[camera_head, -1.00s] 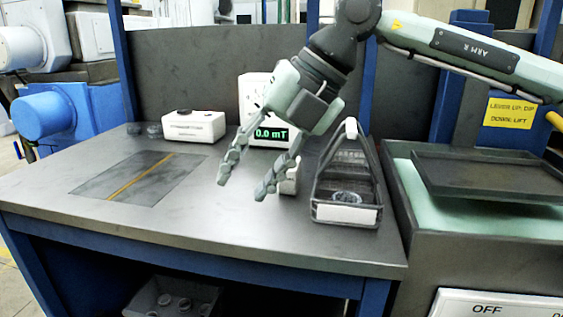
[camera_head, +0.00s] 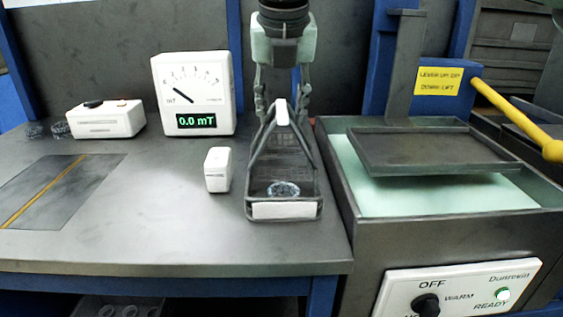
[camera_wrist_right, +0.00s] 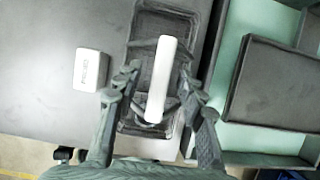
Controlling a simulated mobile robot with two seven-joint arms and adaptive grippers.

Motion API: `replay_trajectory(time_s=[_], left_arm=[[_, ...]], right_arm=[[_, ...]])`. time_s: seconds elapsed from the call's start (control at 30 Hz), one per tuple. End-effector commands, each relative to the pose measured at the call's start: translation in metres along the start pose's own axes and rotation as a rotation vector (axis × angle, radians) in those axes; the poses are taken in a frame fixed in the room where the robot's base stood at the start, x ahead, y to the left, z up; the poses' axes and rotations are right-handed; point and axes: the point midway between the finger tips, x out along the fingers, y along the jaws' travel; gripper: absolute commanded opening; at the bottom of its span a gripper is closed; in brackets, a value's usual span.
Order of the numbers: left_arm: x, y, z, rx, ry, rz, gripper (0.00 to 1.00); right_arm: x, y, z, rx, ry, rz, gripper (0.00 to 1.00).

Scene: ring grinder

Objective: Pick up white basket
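The basket (camera_head: 252,190) is a dark frame with a white label on its front and a white grip (camera_head: 282,113) on top of its raised handle. It stands upright near the right end of the grey table, with a small ring-like coil inside. My right gripper (camera_head: 282,103) is open, pointing down at the handle. In the right wrist view its fingers (camera_wrist_right: 158,75) lie on either side of the white grip (camera_wrist_right: 163,85), with gaps showing. The basket's floor is partly hidden by the grip there. My left gripper is not in view.
A small white block (camera_head: 218,170) stands just left of the basket. A meter (camera_head: 194,80) reading 0.0 mT and a white box (camera_head: 105,120) stand behind. A tank (camera_head: 345,185) with a dark tray (camera_head: 430,150) is close on the right. The table's front is clear.

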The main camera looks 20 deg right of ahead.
Motion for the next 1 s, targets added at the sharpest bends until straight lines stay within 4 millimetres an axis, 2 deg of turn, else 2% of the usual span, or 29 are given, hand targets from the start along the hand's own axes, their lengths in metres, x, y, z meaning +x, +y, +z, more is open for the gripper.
replay_trajectory(time_s=[0.1,0.33,0.63,1.0], left_arm=[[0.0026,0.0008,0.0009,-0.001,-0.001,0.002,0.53],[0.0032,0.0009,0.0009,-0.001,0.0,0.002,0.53],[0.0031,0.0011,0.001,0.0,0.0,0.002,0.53],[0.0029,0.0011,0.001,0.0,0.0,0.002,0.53]], right_arm=[[0.0083,-0.0002,0.0001,0.001,-0.001,0.0,0.4],[0.0093,0.0,0.0,0.0,-0.001,0.001,0.38],[0.009,0.0,-0.0001,0.0,-0.001,0.001,0.01],[0.0088,0.0001,-0.0001,0.0,-0.001,0.001,0.0]])
